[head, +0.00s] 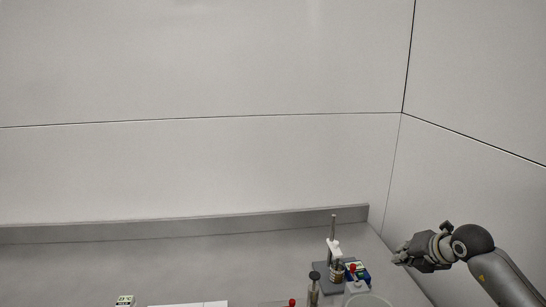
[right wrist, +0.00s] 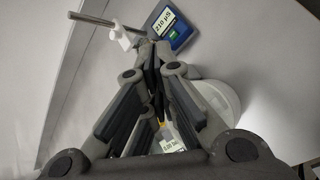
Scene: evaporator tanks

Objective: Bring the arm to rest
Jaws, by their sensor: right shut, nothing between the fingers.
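My right arm (head: 500,280) comes in from the lower right of the head view. Its gripper (head: 398,257) is held above the right end of the counter, to the right of a stand and a blue meter. In the right wrist view the gripper's fingers (right wrist: 152,62) meet at their tips, shut with nothing between them. My left gripper does not show in the head view.
The grey counter (head: 200,262) runs along the wall. A stand with a rod (head: 333,228), a blue meter (head: 358,272), a red-capped bottle and a clear vessel (head: 368,300) crowd its right end. The meter (right wrist: 172,24) also shows in the wrist view. A small box (head: 125,301) lies front left.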

